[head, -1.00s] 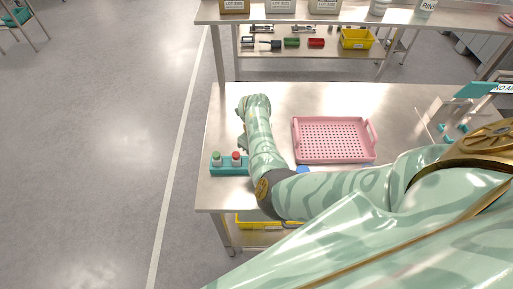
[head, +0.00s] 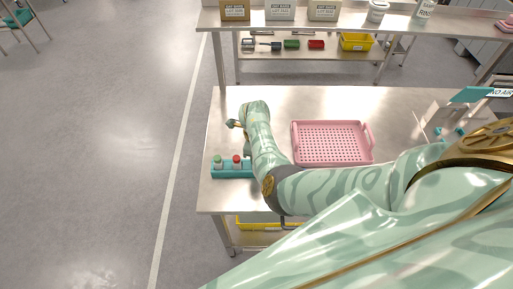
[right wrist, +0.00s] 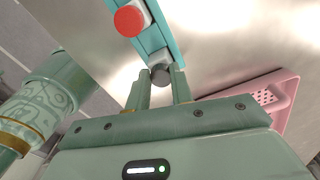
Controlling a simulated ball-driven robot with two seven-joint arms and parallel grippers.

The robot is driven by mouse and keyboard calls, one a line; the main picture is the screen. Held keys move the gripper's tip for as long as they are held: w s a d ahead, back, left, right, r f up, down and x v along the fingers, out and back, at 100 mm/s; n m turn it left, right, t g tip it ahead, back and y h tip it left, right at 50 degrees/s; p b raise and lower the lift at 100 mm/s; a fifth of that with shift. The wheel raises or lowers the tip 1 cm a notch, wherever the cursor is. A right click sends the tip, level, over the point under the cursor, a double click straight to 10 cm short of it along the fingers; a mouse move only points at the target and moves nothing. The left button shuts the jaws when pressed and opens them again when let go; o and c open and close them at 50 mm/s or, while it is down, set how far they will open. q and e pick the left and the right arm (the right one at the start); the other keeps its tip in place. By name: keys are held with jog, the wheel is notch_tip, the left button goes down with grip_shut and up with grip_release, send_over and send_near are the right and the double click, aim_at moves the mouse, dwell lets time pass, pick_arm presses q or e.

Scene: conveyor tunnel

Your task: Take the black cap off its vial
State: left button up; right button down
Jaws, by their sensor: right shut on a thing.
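A teal rack (head: 230,172) stands near the left end of the steel table and holds a green-capped vial (head: 218,162) and a red-capped vial (head: 237,162). In the right wrist view, the rack (right wrist: 168,22) and red cap (right wrist: 130,20) are beyond the fingers. My right gripper (right wrist: 161,80) is shut on the black cap (right wrist: 160,76), with a finger on each side. A pale part of its vial (right wrist: 158,57) shows behind the cap; I cannot tell whether the two are apart. My right forearm hides that spot in the head view. My left gripper is not in view.
A pink perforated tray (head: 366,158) lies right of my right forearm. The table's left edge runs close beside the rack. A second bench (head: 300,29) with boxes stands behind, a yellow bin (head: 356,42) on its lower shelf. The back left of the steel table is clear.

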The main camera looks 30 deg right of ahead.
jog(key=shift+s+a+f, duration=0.2)
jog(key=shift+s, duration=0.1)
jog(key=n+p, duration=0.1)
jog(key=n, duration=0.2)
jog(key=shift+r+p, duration=0.1)
jog(key=shift+p, duration=0.25)
jog(key=shift+s+n, duration=0.1)
jog(key=shift+n, duration=1)
jog(key=shift+p, duration=0.35)
jog(key=shift+n+p, duration=0.45)
jog(key=shift+n, duration=0.55)
jog(key=shift+n+p, duration=0.35)
jog(key=shift+n, duration=0.65)
jog(key=shift+d+r+p, duration=0.1)
jog(key=shift+r+p, duration=1.05)
jog(key=shift+r, duration=0.2)
